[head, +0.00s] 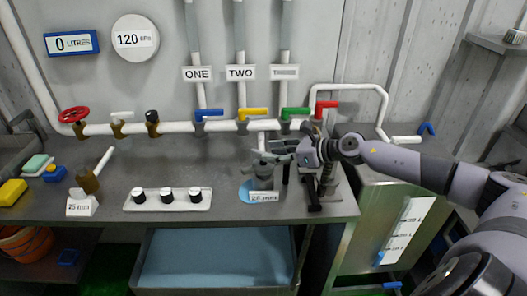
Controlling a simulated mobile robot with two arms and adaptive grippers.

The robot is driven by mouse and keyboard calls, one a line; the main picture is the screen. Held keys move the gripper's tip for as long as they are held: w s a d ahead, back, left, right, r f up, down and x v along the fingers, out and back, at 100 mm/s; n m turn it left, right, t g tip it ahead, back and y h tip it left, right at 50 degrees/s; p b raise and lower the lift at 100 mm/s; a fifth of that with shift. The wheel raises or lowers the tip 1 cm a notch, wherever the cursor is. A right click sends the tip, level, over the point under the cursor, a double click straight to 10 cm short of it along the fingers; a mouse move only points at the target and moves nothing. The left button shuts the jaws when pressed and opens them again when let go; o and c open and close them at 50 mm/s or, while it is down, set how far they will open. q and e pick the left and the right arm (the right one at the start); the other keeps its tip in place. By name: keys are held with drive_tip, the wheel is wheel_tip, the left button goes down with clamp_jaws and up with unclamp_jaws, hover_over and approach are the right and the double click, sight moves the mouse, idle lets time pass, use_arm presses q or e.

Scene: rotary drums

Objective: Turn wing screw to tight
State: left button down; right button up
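My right gripper (268,157) reaches in from the right, its fingers pointing left, above the right part of the grey bench. Its fingers are small and overlap a grey fitting behind and below them, so I cannot tell how wide they are apart or whether they touch anything. I cannot clearly make out a wing screw; it may be hidden by the fingers. A label reading 25 mm (263,197) stands just below the gripper, by a blue round patch (245,191). A metal stand with dark parts (327,182) is right of the label. My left gripper is not in view.
A white pipe (180,129) with red, blue, yellow and green valve handles runs along the wall behind. A white plate with dark-topped knobs (140,206) lies left of the gripper. An open blue drawer (215,262) is below the bench (225,160).

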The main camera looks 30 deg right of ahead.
sight(266, 153)
drive_tip(key=shift+p+x, duration=0.7)
drive_tip(key=shift+x, duration=1.3)
drive_tip(key=shift+a, duration=0.1)
drive_tip(key=shift+c, duration=0.4)
clamp_jaws()
